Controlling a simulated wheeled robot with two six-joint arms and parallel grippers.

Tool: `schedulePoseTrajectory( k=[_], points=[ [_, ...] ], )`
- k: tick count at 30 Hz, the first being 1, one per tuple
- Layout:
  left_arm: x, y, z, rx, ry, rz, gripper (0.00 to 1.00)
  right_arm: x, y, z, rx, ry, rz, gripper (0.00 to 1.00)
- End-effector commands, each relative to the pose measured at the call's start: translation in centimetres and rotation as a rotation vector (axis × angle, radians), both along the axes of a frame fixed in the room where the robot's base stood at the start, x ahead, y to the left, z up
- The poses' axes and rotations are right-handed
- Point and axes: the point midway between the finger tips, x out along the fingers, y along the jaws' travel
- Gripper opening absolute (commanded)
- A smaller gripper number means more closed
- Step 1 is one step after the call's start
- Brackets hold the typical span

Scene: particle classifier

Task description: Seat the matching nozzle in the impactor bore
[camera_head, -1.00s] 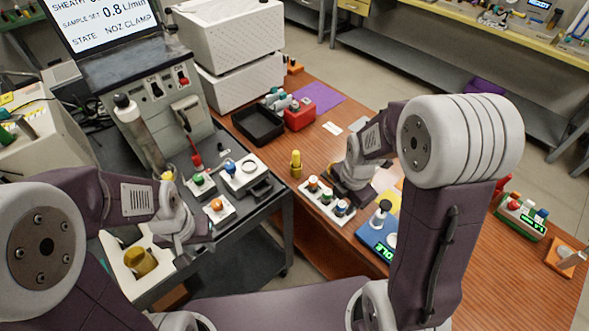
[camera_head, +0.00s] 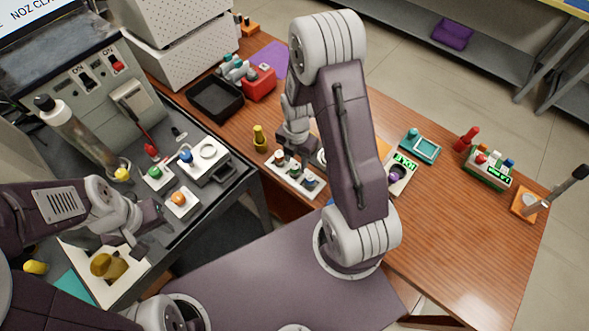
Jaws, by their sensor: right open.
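A white rack (camera_head: 296,183) on the wooden table holds several small nozzle-like pieces with coloured tops. A brass-yellow piece (camera_head: 259,139) stands upright just behind its left end. My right gripper (camera_head: 290,152) is open, pointing down just behind the rack; its fingertips are partly hidden. On the dark cart, a white block with a ring-shaped opening (camera_head: 208,152) carries a blue knob; I cannot tell whether this is the impactor bore. Blocks with a green knob (camera_head: 156,174) and an orange knob (camera_head: 179,199) stand nearby. My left gripper (camera_head: 142,232) is over the cart's front; its jaws are unclear.
A black tray (camera_head: 215,100) and a red box (camera_head: 261,83) stand behind the rack. A brass cup (camera_head: 108,265) sits in a white holder on the cart. A teal tray (camera_head: 420,146) and a block of coloured pieces (camera_head: 488,168) stand right.

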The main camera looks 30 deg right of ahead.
Motion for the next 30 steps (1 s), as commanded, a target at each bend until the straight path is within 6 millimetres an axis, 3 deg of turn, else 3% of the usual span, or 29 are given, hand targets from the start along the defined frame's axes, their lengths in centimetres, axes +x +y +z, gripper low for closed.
schedulePoseTrajectory(
  k=[7, 15, 16, 20, 21, 30],
  points=[
    [0.0, 0.0, -0.2, 0.000, 0.000, 0.000, 0.36, -0.2, 0.6, -4.3, 0.001, 0.004, 0.000, 0.43],
    [0.0, 0.0, -0.2, 0.000, 0.000, 0.000, 0.36, -0.1, 0.5, -4.8, 0.000, 0.001, 0.000, 0.43],
    [0.0, 0.0, -0.2, 0.000, 0.000, 0.000, 0.36, -0.1, 0.5, -4.8, 0.000, 0.001, 0.000, 0.41],
    [0.0, 0.0, -0.2, 0.000, 0.000, 0.000, 0.36, -0.1, 0.5, -4.8, 0.000, 0.001, 0.000, 0.04],
    [0.0, 0.0, -0.2, 0.000, 0.000, 0.000, 0.36, -0.1, 0.5, -4.8, 0.000, 0.001, 0.000, 0.00],
    [0.0, 0.0, -0.1, 0.000, 0.000, 0.000, 0.36, -0.1, 0.5, -4.3, 0.000, -0.001, 0.000, 0.00]
  ],
)
